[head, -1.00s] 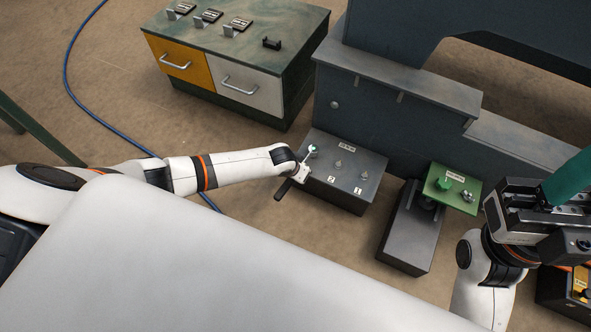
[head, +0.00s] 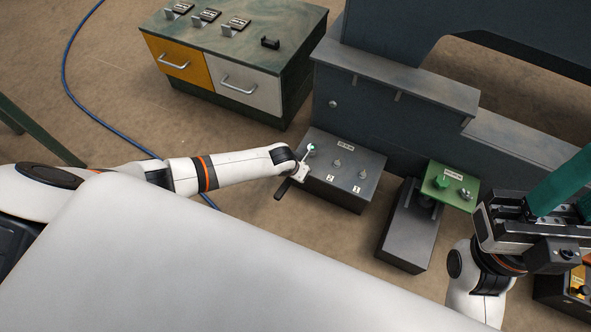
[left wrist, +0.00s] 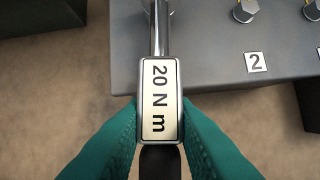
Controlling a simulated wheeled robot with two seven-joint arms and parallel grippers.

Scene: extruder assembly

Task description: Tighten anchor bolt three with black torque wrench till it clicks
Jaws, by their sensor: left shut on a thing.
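My left gripper (head: 298,172) is shut on the torque wrench, whose black handle (head: 283,189) sticks out below it. In the left wrist view the teal fingers pinch the wrench's "20 N m" label block (left wrist: 158,105). Its silver shaft (left wrist: 159,30) runs up over the grey anchor block (head: 340,190). The wrench head (head: 312,148) is at the block's left bolt, which it hides; I cannot tell how it is seated. Bolts by labels 2 (head: 337,163) and 1 (head: 361,176) stand uncovered.
A large dark machine frame (head: 390,110) rises behind the block. A green plate (head: 450,186) on a dark pedestal (head: 408,235) stands to the right. A drawer cabinet (head: 290,80) is at the back left. A blue cable (head: 85,105) lies on the floor.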

